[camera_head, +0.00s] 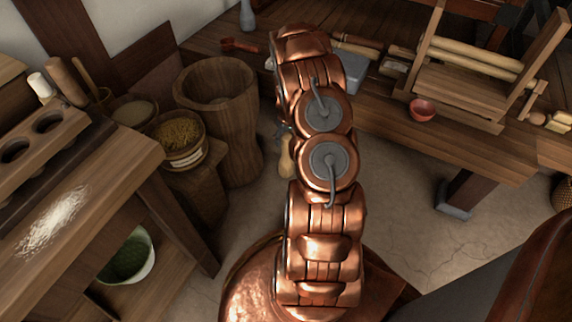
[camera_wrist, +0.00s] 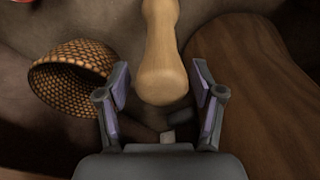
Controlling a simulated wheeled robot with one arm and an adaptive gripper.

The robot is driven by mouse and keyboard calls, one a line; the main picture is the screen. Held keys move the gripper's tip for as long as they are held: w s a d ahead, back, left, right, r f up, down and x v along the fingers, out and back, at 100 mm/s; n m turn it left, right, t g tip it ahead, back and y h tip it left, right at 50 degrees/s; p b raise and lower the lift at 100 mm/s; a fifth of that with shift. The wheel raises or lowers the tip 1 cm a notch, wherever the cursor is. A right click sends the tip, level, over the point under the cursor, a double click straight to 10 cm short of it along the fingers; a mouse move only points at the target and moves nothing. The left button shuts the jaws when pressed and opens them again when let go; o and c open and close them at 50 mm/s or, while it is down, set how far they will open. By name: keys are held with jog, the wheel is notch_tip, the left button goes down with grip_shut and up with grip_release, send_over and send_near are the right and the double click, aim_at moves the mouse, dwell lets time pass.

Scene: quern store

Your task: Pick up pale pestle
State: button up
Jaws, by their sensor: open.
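The pale pestle (camera_wrist: 163,60) shows in the wrist view as a smooth light-wood piece with a rounded, thicker near end. It runs up out of the top of the picture. My gripper (camera_wrist: 161,78) is open, with one finger on each side of the rounded end and a visible gap on both sides. In the head view a pale wooden piece (camera_head: 287,158), seemingly the same pestle, shows just left of my copper arm, partly hidden by it. My fingers are mostly hidden there.
A woven basket (camera_wrist: 70,78) lies left of the pestle in the wrist view, with a broad brown wooden surface (camera_wrist: 245,90) at right. In the head view, a tall wooden mortar (camera_head: 217,120) and a grain bucket (camera_head: 184,157) stand left; a workbench (camera_head: 385,105) runs behind.

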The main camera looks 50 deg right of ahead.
aim_at(286, 156)
notch_tip(286, 156, down, 4)
jog(key=shift+a+r+b, duration=0.1)
jog(key=shift+a+b, duration=0.05)
jog(key=shift+b, duration=0.5)
jog(key=shift+r, duration=0.1)
grip_shut()
